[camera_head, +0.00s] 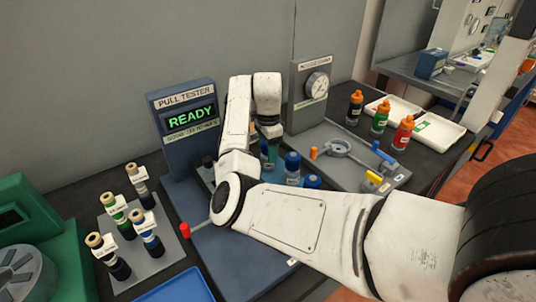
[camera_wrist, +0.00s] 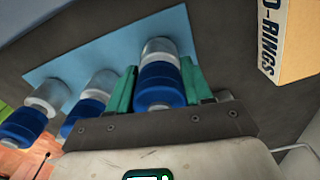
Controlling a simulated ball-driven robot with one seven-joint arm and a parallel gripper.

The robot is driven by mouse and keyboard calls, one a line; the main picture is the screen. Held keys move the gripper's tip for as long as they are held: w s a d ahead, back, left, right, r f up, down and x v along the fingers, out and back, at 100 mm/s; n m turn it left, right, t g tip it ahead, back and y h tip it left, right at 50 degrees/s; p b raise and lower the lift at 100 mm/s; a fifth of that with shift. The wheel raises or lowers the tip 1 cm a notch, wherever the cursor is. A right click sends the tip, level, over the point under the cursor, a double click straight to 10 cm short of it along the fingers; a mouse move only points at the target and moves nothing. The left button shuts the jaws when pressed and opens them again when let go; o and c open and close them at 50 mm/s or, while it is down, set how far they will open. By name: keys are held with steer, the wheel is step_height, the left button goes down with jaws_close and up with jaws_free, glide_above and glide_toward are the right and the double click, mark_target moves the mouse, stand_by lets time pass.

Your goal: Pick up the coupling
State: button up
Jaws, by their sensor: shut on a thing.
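The coupling (camera_wrist: 162,85), a blue cylinder with silver-grey ends, is between the green fingers of my gripper (camera_wrist: 160,88) in the wrist view. The gripper is shut on it. I cannot tell whether it still touches the light blue mat (camera_wrist: 105,45) behind it. Two similar blue and silver couplings stand to its left, one close by (camera_wrist: 90,103) and one farther left (camera_wrist: 38,112). In the head view my gripper (camera_head: 270,152) is mostly behind my arm, and the held coupling is hidden or cannot be made out. Blue-topped couplings (camera_head: 292,161) show just right of it.
A pull tester (camera_head: 184,112) reading READY stands behind left. A grey gauge stand (camera_head: 311,95) is behind right. Several spools (camera_head: 115,258) stand on a left plate. Bottles (camera_head: 380,118) and white trays (camera_head: 438,131) are at the right. An O-rings box (camera_wrist: 283,38) is near my gripper.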

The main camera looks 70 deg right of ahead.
jaws_close()
steer(key=shift+r, duration=0.1)
